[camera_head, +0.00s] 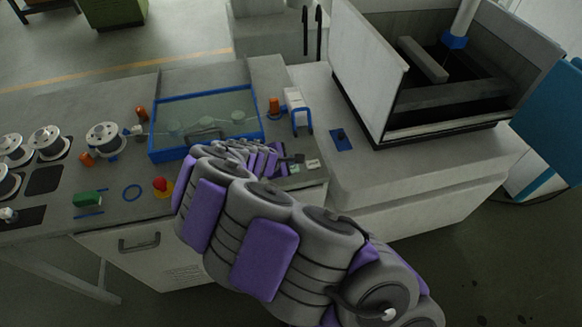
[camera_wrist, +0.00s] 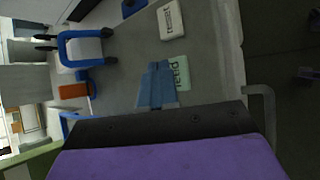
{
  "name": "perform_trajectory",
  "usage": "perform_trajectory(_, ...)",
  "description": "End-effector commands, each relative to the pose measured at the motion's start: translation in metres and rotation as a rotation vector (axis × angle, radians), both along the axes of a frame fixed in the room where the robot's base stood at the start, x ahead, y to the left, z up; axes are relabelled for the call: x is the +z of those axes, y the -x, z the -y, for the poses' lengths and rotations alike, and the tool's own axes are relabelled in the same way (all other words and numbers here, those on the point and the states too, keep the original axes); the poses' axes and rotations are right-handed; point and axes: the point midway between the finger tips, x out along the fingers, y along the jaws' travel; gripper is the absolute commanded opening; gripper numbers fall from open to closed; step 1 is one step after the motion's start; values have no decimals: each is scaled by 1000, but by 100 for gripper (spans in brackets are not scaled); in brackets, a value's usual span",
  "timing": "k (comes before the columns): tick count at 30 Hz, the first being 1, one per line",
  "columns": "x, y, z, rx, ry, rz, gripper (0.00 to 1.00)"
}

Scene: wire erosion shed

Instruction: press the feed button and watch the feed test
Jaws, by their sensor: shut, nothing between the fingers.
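The feed button is a pale green block (camera_wrist: 183,73) with dark lettering in the wrist view, on the grey bench top. In the head view it is a small greenish block (camera_head: 296,168) at the bench's front right. My gripper (camera_wrist: 157,68) is shut and empty, its blue-grey fingers right beside the button and overlapping its left edge in the wrist view. I cannot tell whether they touch it. A blue-framed clear window (camera_head: 168,153) with round parts under it lies left of the buttons. My arm hides part of its front edge.
A white labelled block (camera_wrist: 171,21) sits close to the feed button. A blue bracket (camera_head: 302,122) and an orange knob (camera_head: 274,104) stand behind. A red button (camera_head: 161,187) is left of my arm. An open-topped machine tank (camera_head: 375,85) stands right.

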Motion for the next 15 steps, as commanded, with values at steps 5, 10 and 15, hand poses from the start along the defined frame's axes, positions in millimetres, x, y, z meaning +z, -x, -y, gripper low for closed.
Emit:
perform_trajectory(5,-3,1,1,-1,0,-1,0)
perform_trajectory(10,-7,1,1,-1,1,-1,0)
perform_trajectory(15,-7,1,1,0,0,0,0)
